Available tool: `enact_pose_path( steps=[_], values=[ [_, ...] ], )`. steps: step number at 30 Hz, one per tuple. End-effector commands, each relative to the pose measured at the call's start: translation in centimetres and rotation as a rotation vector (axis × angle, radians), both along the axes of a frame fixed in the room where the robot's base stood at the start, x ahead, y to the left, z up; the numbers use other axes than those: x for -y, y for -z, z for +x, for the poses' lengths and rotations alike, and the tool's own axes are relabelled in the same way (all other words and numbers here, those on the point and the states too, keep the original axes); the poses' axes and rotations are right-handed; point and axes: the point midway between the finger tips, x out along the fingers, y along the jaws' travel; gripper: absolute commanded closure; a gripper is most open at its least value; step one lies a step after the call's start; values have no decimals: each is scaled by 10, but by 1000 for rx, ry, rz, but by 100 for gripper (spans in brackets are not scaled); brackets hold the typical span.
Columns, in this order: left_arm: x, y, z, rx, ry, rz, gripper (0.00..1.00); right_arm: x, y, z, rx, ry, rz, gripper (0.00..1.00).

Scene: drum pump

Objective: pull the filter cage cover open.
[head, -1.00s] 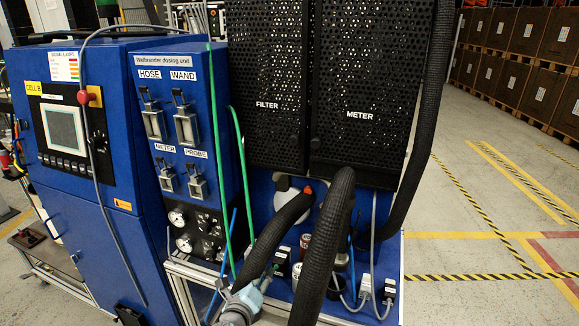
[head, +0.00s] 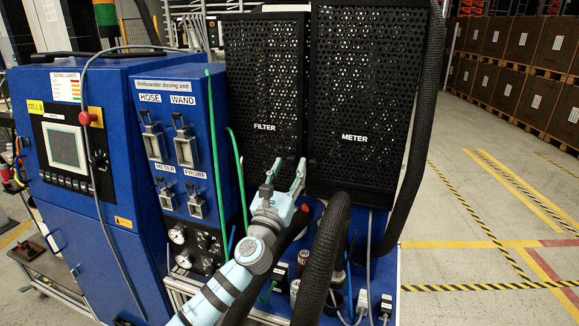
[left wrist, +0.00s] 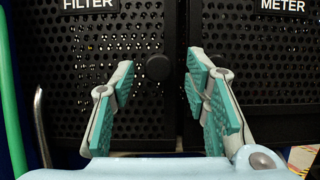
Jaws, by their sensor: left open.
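The filter cage cover (head: 262,85) is a black perforated panel labelled FILTER, and it looks closed beside the METER cover (head: 365,95). In the left wrist view the filter cover (left wrist: 110,45) fills the left and middle, with a round black knob (left wrist: 158,68) near its right edge. My left gripper (head: 285,172) is in front of the cover's lower right part. Its teal-padded fingers (left wrist: 160,90) are open, apart on either side of the knob in the picture. I cannot tell how far the knob is from the fingers. My right gripper is out of view.
Thick black hoses (head: 322,265) rise just right of my left arm. A green cable (head: 217,160) hangs at its left by the blue dosing unit (head: 205,105). A second dark knob shows by the METER cover (left wrist: 265,70), partly behind the right finger. Open floor lies right.

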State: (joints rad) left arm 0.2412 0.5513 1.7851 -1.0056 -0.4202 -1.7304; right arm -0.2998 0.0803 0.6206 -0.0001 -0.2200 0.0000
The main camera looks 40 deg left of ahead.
Motion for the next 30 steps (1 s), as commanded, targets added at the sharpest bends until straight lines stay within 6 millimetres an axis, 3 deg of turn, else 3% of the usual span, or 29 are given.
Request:
enact_pose_path(
  steps=[9,17,30],
  values=[
    [-1,0,3,-1,0,-1,59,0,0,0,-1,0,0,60],
    [-1,0,3,-1,0,-1,100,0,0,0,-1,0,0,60],
    [6,-1,5,-2,38,-2,100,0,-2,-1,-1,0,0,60]
  ],
)
